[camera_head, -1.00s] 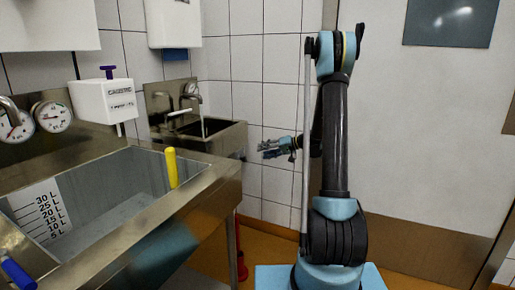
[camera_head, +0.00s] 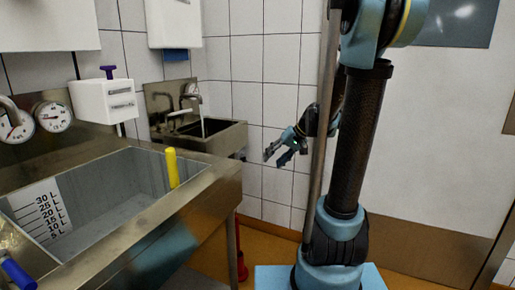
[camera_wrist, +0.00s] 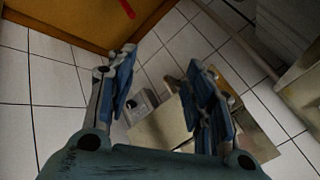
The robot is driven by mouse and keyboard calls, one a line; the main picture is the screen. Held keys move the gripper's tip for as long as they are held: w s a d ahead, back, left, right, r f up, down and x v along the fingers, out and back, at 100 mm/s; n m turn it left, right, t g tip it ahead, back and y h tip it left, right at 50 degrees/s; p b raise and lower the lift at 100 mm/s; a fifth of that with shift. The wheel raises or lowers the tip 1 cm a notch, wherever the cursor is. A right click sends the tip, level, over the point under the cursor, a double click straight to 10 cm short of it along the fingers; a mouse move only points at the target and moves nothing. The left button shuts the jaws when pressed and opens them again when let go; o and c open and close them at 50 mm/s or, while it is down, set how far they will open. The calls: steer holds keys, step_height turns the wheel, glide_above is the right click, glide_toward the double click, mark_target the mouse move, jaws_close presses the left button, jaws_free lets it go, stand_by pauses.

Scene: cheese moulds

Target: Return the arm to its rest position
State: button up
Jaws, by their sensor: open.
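My gripper (camera_head: 281,152) is in the middle of the head view, in front of the white tiled wall and to the right of the small sink. It points left and down, with its fingers apart and nothing between them. My arm rises from its blue base at the right of the head view, with its upper joint near the top edge.
A large steel basin (camera_head: 110,200) with a yellow-handled tool (camera_head: 172,168) fills the left. The small sink (camera_head: 205,135) has running water. A white dispenser (camera_head: 105,101) hangs between them. A pale door (camera_head: 440,140) stands behind my arm.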

steer(key=s+d+f+h, duration=0.2)
steer(key=s+d, duration=0.2)
steer(key=s, duration=0.4)
steer(key=s+d+f+m+h, duration=0.1)
steer(key=s+d+f+h, duration=0.1)
steer(key=s, duration=0.7)
steer(key=s+d+f+h, duration=0.3)
steer(key=s+d+f, duration=0.1)
steer(key=s, duration=0.4)
steer(key=shift+s+d+g, duration=0.3)
steer(key=shift+s+d, duration=0.05)
steer(key=shift+d, duration=0.55)
